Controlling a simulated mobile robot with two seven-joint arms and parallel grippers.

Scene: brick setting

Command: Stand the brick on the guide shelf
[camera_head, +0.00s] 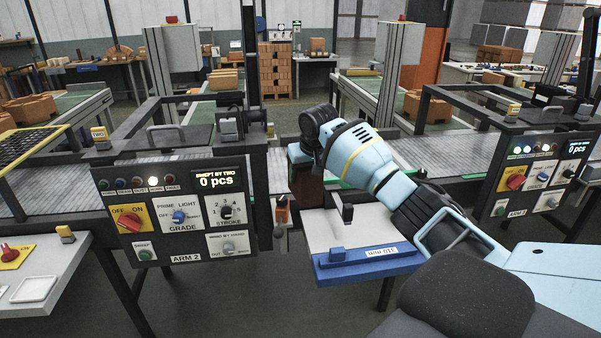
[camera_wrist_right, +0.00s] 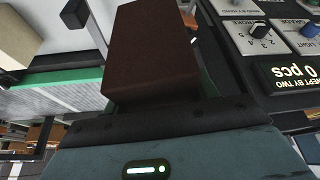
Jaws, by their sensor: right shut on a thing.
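A dark red-brown brick (camera_head: 307,178) hangs upright below my right gripper (camera_head: 304,150), between the two control panels at the conveyor's near edge. In the right wrist view the brick (camera_wrist_right: 152,50) fills the middle, and my right gripper is shut on it. The fingertips are mostly hidden. A white board with a blue front edge (camera_head: 367,265) and a black post stands just right of and below the brick. I cannot tell for sure whether it is the guide shelf, or whether the brick touches anything. My left gripper is not in view.
The ARM 2 panel (camera_head: 178,218) stands left of the brick, with a dark frame post beside it. A second panel (camera_head: 533,178) is at the right. The grey conveyor (camera_head: 440,155) runs behind, edged by a green strip. Brick stacks stand farther back.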

